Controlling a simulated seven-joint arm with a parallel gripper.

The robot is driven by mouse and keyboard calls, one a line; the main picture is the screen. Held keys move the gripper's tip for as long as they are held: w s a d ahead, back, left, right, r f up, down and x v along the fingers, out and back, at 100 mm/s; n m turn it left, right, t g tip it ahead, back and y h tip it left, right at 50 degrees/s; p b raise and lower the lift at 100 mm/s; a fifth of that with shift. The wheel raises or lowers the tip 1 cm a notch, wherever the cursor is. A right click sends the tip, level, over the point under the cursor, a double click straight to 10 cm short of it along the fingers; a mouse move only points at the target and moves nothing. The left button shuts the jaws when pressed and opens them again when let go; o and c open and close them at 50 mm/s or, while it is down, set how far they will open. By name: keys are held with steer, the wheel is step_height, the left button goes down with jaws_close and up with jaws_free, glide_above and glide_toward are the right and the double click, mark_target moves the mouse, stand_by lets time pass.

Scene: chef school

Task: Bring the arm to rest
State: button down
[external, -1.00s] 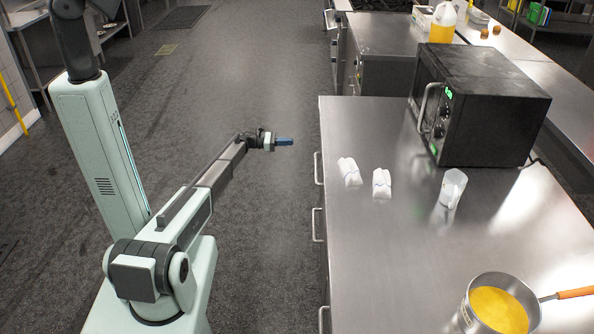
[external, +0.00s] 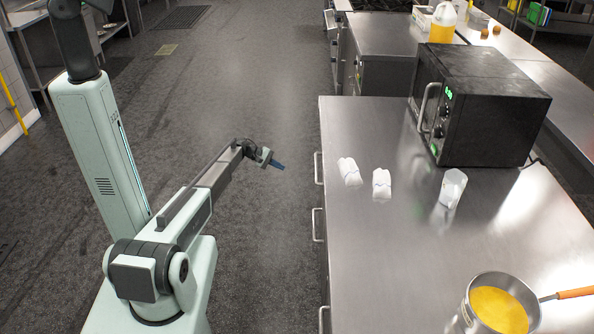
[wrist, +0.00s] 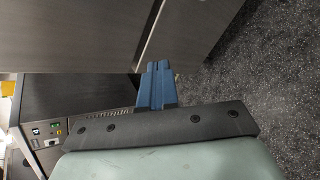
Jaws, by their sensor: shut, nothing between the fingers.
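My gripper (external: 278,165) is over the dark floor, left of the steel counter (external: 345,240) and apart from it. Its blue fingers are together and empty, and they tilt down to the right in the external view. In the wrist view the blue fingers (wrist: 157,68) lie side by side. Behind them show grey steel panels (wrist: 80,35) and speckled floor (wrist: 245,75).
Counter handles (external: 317,168) stick out toward my arm. The floor (external: 250,70) beyond is clear.

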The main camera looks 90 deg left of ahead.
steer(key=s+d+f+m+g, duration=0.3)
steer(key=d+f, duration=0.2)
steer(key=d, duration=0.5)
steer(key=w+d+f+m+g+h, duration=0.1)
steer(key=w+d+f+m+g, duration=0.15)
steer(key=d, duration=0.85)
steer(key=w+d+f+m+g+h, duration=0.1)
steer(key=d+f+m+g, duration=0.25)
steer(key=d, duration=0.75)
steer(key=w+d+f+m+g+h, duration=0.15)
steer(key=d+f, duration=0.25)
steer(key=d, duration=0.8)
steer(key=s+d+f+m+g+y, duration=0.1)
steer(key=d+m, duration=0.3)
steer(key=d, duration=1)
steer(key=s+d+m+g+y, duration=0.1)
steer(key=s+d+m+g, duration=0.2)
steer(key=d, duration=1.2)
steer(key=s+d+f+m+g+y, duration=0.1)
steer(key=d+m+g, duration=0.3)
steer(key=d, duration=1)
steer(key=s+m+y, duration=0.1)
steer(key=m, duration=0.2)
steer(key=shift+d+f, duration=0.35)
steer(key=shift+d, duration=0.05)
